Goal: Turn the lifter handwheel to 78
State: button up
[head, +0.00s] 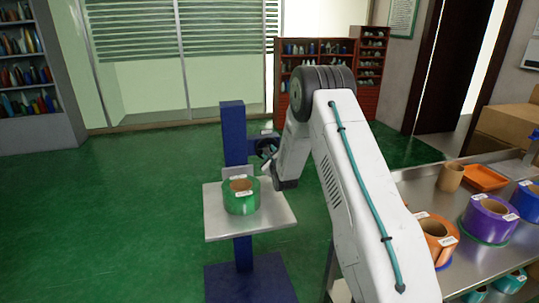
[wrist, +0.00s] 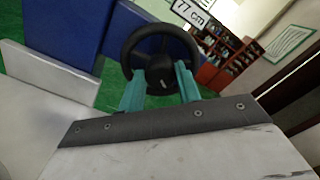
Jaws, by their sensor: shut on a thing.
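The black handwheel (wrist: 160,31) is upright in the wrist view, with its hub between the two teal fingers of my gripper (wrist: 160,88). My gripper is shut on the wheel's middle. Exactly which part the fingertips press is hard to see. A white label (wrist: 190,12) above the wheel reads 77 cm. In the head view the handwheel (head: 265,143) is small and partly hidden by my gripper (head: 267,164), on the right of the lifter's blue column (head: 233,135). The lifter's pale platform (head: 272,221) carries a green roll (head: 240,202) with a tan core.
A steel table (head: 425,190) at the right holds an orange roll (head: 437,238), a purple roll (head: 488,219), an orange tray (head: 484,178) and a brown cup (head: 450,177). Shelves stand along the back. The green floor left of the lifter is clear.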

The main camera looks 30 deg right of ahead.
jog(key=m, duration=0.6)
jog(key=shift+f, duration=0.15)
jog(key=shift+m, duration=0.3)
jog(key=o, duration=1)
jog(key=shift+c, duration=0.2)
jog(key=v, duration=0.7)
jog(key=shift+s, duration=0.4)
jog(key=shift+a, duration=0.15)
